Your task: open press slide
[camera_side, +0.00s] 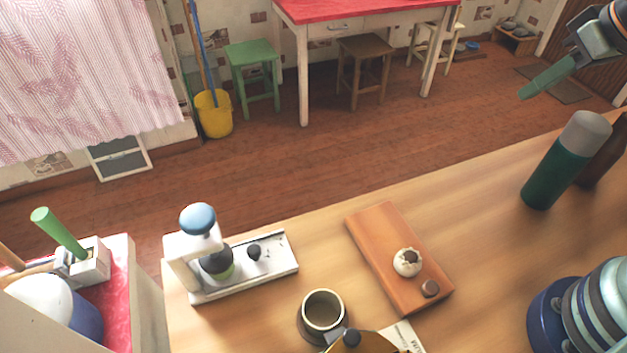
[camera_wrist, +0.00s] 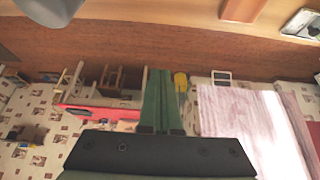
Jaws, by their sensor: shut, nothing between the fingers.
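The press stands at the left end of the wooden counter in the side view: a white frame (camera_side: 180,250) with a blue round top (camera_side: 198,219) and a dark and green part under it. Its pale flat slide (camera_side: 270,262) reaches right, with a small black knob (camera_side: 254,252) on it. My gripper (camera_side: 523,93) is at the upper right, high up and far from the press. Its green fingers are shut and empty. They also show shut in the wrist view (camera_wrist: 159,75), where a pale piece of what looks like the press (camera_wrist: 300,24) shows at the top right.
A wooden board (camera_side: 379,250) with a small white pot (camera_side: 406,262) lies right of the press. A mug (camera_side: 323,311) stands in front. A green bottle (camera_side: 555,175) and striped stacked dishes (camera_side: 590,310) stand on the right. Air above the counter's middle is clear.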

